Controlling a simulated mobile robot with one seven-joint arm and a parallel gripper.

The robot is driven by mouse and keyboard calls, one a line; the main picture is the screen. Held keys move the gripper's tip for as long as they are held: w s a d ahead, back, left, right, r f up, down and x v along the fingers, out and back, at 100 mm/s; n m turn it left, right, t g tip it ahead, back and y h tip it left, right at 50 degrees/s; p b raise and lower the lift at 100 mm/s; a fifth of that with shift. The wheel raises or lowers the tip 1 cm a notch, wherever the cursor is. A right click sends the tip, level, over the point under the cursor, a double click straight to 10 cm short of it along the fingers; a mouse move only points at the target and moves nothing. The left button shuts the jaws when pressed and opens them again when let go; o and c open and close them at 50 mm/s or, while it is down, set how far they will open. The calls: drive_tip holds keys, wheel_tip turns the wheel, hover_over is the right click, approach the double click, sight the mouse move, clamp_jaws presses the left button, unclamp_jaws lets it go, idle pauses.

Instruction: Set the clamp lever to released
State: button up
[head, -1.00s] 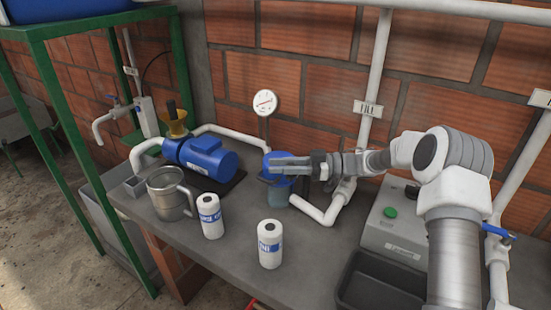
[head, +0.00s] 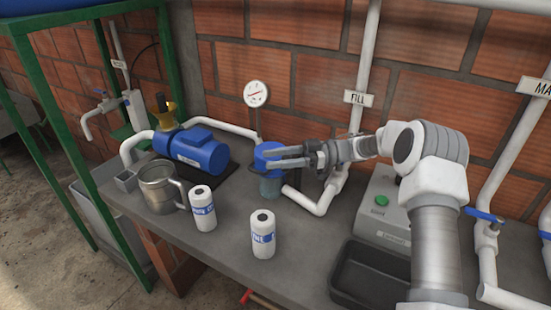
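A filter unit with a blue head (head: 268,152) and a clear bowl (head: 270,187) stands on the bench below the gauge. I cannot make out a separate clamp lever; any lever there is hidden by or blends with my fingers and the blue head. My gripper (head: 272,159) reaches in from the right, its two long grey fingers level and pointing left across the front of the blue head. A narrow gap shows between the fingers, with nothing clearly held in it. Whether they touch the head cannot be told.
A blue pump (head: 197,150), a metal jug (head: 160,188) and two white bottles, one left (head: 203,210) and one right (head: 262,234), stand on the bench. A white pipe labelled FILL (head: 357,98), a control box (head: 383,215) and a black tray (head: 368,277) lie to the right.

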drive_tip(key=shift+o, duration=0.3)
drive_tip(key=v, duration=1.7)
drive_tip(key=shift+d, duration=0.25)
drive_tip(key=shift+r, duration=0.1)
